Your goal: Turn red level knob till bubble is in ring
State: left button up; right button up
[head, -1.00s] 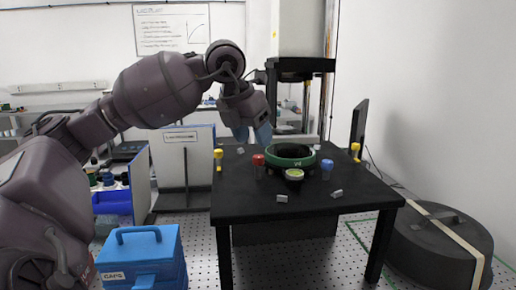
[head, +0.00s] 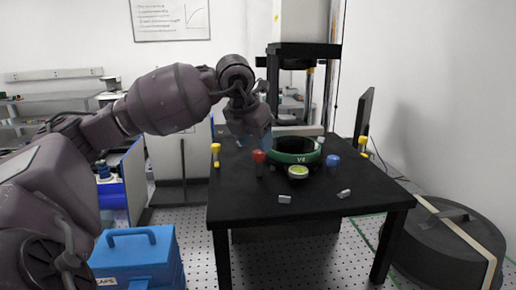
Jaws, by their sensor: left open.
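The red level knob (head: 259,157) stands on the black table, at the front left of a dark green ring-shaped stage (head: 300,158). A round bubble level (head: 298,171) with a yellow-green face sits at the front of the stage. It is too small to tell where its bubble lies. A blue knob (head: 333,161) stands at the stage's right. My left gripper (head: 255,143) is open, pointing down just above and behind the red knob, with no contact that I can make out. Its fingertips are partly hard to see. My right gripper is out of view.
Yellow-topped posts stand at the table's left (head: 215,154) and right (head: 363,145). Small grey blocks (head: 285,198) lie on the black table (head: 240,207). A tall instrument column (head: 302,50) rises behind. A blue case (head: 137,257) and a round dark drum (head: 445,240) flank the table.

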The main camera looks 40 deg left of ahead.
aim_at(259, 152)
pick_arm(q)
jog(key=shift+x, duration=1.1)
jog(key=shift+w+f, duration=0.25)
jog(key=shift+f, duration=0.3)
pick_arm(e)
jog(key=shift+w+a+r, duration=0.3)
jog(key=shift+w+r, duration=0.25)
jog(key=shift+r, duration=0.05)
pick_arm(q)
jog(key=shift+c, duration=0.3)
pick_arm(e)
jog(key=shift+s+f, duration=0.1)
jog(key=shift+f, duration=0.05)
pick_arm(q)
jog(key=c, duration=0.8)
jog(key=shift+c, duration=0.2)
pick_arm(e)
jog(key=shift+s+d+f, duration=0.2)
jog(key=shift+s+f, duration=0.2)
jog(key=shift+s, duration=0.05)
